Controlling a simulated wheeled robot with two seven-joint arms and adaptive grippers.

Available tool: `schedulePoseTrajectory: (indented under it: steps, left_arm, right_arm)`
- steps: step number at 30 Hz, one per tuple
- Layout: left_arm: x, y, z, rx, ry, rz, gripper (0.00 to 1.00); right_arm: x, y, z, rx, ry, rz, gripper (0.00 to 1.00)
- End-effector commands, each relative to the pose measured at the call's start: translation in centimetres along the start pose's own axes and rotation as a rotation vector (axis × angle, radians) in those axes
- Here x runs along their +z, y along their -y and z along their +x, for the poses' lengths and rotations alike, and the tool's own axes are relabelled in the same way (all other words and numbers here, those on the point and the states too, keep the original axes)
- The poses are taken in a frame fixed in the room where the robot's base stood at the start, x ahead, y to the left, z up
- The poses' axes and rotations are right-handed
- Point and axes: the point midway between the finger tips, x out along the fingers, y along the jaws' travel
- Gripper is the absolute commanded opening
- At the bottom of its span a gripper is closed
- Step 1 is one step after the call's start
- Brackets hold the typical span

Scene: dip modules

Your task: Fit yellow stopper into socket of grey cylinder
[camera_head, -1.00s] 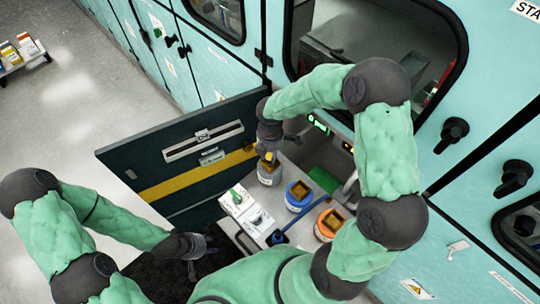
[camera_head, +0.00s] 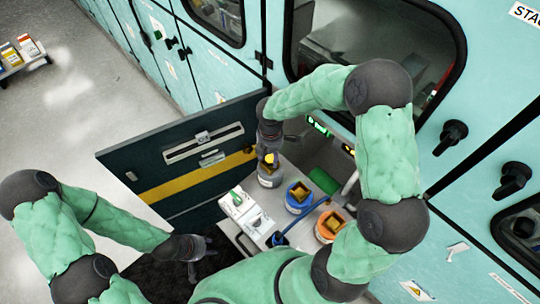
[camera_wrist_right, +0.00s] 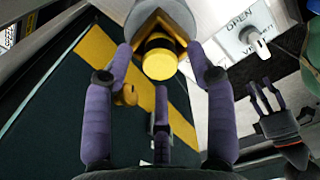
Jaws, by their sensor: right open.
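The grey cylinder (camera_head: 269,178) stands on the bench under my right gripper (camera_head: 269,153). In the right wrist view, the cylinder (camera_wrist_right: 172,14) shows at the top, with a yellow-edged socket opening. The round yellow stopper (camera_wrist_right: 160,62) is at that socket, its end facing the camera; how deep it sits cannot be told. My right gripper's fingers (camera_wrist_right: 165,75) are apart on either side of the stopper, with no clear contact. My left gripper (camera_head: 204,258) hangs low at left, fingers spread and empty; it also shows in the right wrist view (camera_wrist_right: 266,98).
A blue-ringed cylinder (camera_head: 299,203) and an orange-ringed cylinder (camera_head: 329,230) stand to the right of the grey one. A white switch box (camera_head: 244,214) lies in front. A dark open door panel (camera_head: 150,170) with a yellow stripe borders the left.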

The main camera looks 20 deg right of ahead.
Motion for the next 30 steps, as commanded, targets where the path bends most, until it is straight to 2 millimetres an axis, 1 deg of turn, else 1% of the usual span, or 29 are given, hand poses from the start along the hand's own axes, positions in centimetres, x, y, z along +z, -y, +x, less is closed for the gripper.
schedulePoseTrajectory:
  steps: [1, 9, 15, 18, 21, 30]
  left_arm:
    - [0.0, -0.2, -0.4, 0.000, 0.000, 0.000, 0.40]
    - [0.1, -0.7, -2.0, 0.000, 0.000, 0.000, 0.40]
    - [0.1, -1.0, -2.7, 0.000, 0.000, 0.000, 0.40]
    - [0.1, -1.0, -2.9, 0.000, 0.000, 0.000, 0.40]
    - [0.1, -1.1, -3.0, 0.000, 0.000, 0.000, 0.40]
    - [0.1, -1.1, -2.9, 0.000, 0.000, 0.000, 0.40]
  right_arm:
    - [0.0, -0.1, -1.1, 0.004, 0.000, -0.001, 0.56]
    - [0.0, -0.1, -6.6, 0.004, 0.000, 0.000, 0.56]
    - [0.0, -0.1, -9.6, 0.003, 0.000, 0.000, 0.56]
    - [0.0, 0.0, -10.5, 0.001, 0.000, 0.000, 0.56]
    - [0.0, 0.0, -11.0, 0.002, 0.000, -0.001, 0.56]
    - [0.0, 0.0, -11.1, 0.001, 0.000, 0.000, 0.56]
